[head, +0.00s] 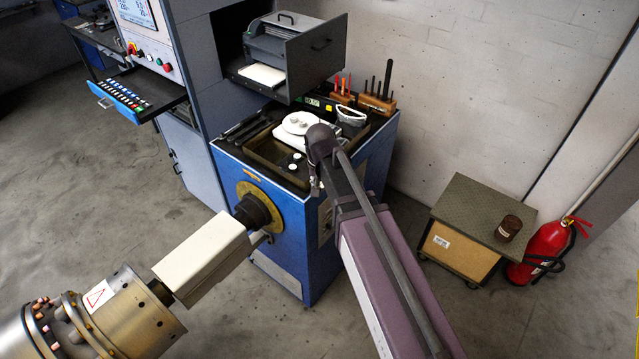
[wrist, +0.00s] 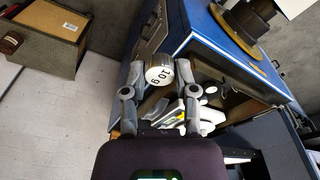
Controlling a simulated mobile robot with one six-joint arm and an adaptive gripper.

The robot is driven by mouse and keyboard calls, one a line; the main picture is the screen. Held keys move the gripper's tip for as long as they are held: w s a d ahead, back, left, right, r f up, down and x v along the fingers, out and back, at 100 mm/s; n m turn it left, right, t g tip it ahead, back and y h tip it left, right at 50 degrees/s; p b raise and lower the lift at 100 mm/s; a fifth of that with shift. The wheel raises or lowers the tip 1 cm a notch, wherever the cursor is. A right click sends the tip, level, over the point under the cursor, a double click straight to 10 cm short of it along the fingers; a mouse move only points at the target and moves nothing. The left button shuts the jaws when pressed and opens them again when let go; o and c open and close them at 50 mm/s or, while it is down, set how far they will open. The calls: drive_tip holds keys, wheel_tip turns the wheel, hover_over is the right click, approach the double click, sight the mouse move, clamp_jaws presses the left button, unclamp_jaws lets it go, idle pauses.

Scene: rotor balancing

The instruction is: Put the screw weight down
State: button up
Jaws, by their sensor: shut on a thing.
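The screw weight (wrist: 158,74) is a short round piece with a white face marked "10 g" in the wrist view. My gripper (wrist: 163,66) is shut on it, with one grey finger at each side. In the head view my gripper (head: 316,186) is at the front right edge of the blue cabinet's top. The weight cannot be made out there. A white scale with a round pan (head: 296,124) stands on the cabinet top behind my gripper, with small pale pieces on the pan. Small white round pieces (head: 295,157) lie in the dark tray (head: 256,156).
The blue cabinet (head: 289,222) has a round brass-coloured flange on its front. Wooden blocks with upright tools (head: 376,104) stand at the back right. A grey open drawer unit (head: 296,62) overhangs the back. A low cart (head: 468,228) and a red extinguisher (head: 541,250) stand at right.

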drive_tip(key=shift+f, duration=0.15)
wheel_tip(320, 180, down, 7)
drive_tip(key=b, duration=0.7)
drive_tip(key=shift+f+b, duration=0.15)
drive_tip(key=shift+b, duration=0.15)
drive_tip(key=shift+s, duration=0.15)
